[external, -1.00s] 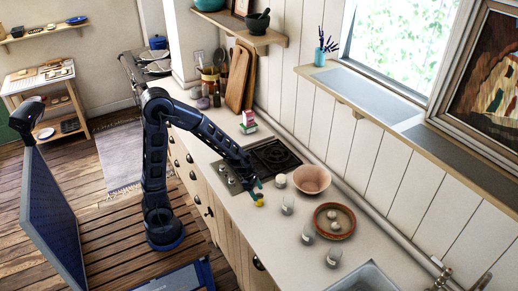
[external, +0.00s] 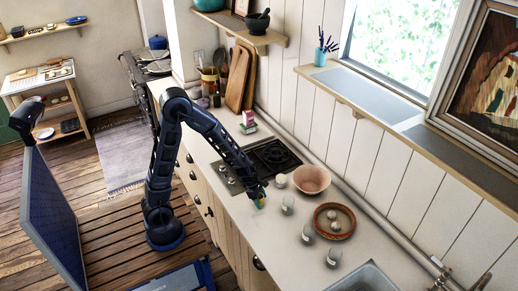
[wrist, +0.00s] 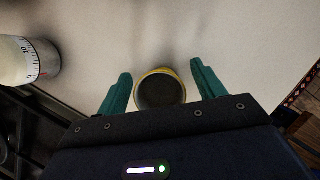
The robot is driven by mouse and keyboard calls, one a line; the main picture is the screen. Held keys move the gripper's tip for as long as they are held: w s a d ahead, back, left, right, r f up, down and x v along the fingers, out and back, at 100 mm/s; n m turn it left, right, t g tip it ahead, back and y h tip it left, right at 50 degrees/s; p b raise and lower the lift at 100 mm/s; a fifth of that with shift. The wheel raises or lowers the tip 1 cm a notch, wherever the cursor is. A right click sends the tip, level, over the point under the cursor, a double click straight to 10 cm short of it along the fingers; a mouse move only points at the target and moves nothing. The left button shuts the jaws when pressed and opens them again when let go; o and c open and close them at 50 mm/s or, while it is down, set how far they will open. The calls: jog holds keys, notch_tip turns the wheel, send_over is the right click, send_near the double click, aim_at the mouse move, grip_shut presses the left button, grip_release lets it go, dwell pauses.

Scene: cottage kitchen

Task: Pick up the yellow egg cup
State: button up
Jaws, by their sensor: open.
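The yellow egg cup (wrist: 160,91) shows in the wrist view as a round yellow rim with a dark inside. It sits between the two green fingers of my gripper (wrist: 160,88), with a gap on each side. My gripper is open. In the external view my gripper (external: 258,200) is low over the counter's front edge, just beside the stove. The egg cup is mostly hidden there by the fingers.
A white timer-like object with a number scale (wrist: 28,62) stands left in the wrist view. On the counter are a pink bowl (external: 312,179), a brown dish (external: 321,229) with pale round items, and several small glass-like items. The stove (external: 273,155) lies behind my gripper.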

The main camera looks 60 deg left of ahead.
jog(key=c, duration=1.1)
jog(key=shift+o, duration=0.2)
jog(key=shift+r, duration=0.1)
